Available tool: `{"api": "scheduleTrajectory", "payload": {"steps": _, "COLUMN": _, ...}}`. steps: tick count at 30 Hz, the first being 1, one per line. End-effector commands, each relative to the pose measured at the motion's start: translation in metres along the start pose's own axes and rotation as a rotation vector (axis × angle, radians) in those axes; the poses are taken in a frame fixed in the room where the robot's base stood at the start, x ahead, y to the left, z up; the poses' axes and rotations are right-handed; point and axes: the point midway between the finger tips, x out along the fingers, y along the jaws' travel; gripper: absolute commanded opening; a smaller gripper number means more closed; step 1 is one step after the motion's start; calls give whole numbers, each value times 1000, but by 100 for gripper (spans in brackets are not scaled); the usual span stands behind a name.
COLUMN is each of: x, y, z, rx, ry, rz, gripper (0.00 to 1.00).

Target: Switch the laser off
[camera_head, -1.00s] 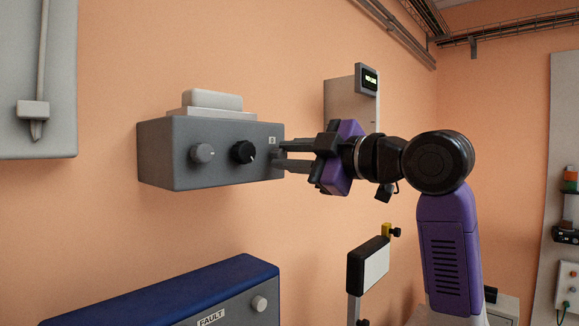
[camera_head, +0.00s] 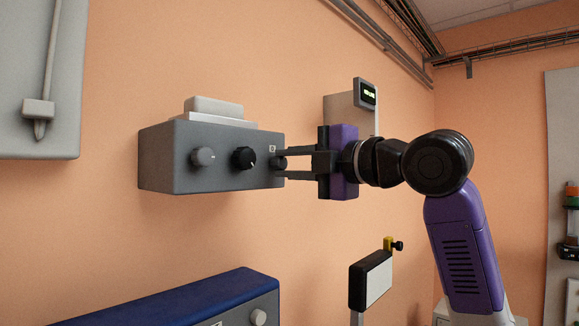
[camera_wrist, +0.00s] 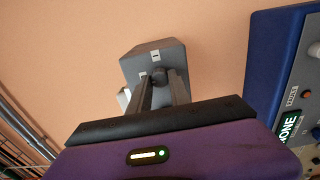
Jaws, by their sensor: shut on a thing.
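A grey box (camera_head: 215,178), which I take to be the laser unit, is on the orange wall. Its front has a grey knob (camera_head: 203,157) and a black knob (camera_head: 244,157). A small dark knob (camera_head: 277,163) sits at the front's right end, below a small white label (camera_head: 272,148). My gripper (camera_head: 282,164) comes from the right, its two fingers one above the other, shut on this end knob. In the wrist view the fingertips (camera_wrist: 160,81) are on either side of the knob (camera_wrist: 159,73), partly hiding it. The label's mark is too small to read.
A blue-topped unit (camera_head: 190,300) is below the box; its blue housing also shows at right in the wrist view (camera_wrist: 274,60). A white panel on a stand (camera_head: 378,280) is below my arm. A grey cabinet (camera_head: 60,100) hangs at upper left. A small display (camera_head: 366,93) is behind my gripper.

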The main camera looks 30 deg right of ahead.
Motion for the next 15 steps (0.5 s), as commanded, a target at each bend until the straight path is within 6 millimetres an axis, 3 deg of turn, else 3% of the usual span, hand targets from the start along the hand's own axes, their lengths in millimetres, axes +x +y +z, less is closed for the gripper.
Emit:
{"api": "scheduleTrajectory", "payload": {"steps": 11, "x": 0, "y": -2, "z": -3, "rx": -7, "ry": 6, "rz": -4, "gripper": 0}}
{"api": "scheduleTrajectory", "payload": {"steps": 12, "x": 0, "y": -2, "z": -3, "rx": -7, "ry": 6, "rz": -4, "gripper": 26}}
{"api": "scheduleTrajectory", "payload": {"steps": 15, "x": 0, "y": -2, "z": -2, "rx": -7, "ry": 5, "rz": -4, "gripper": 45}}
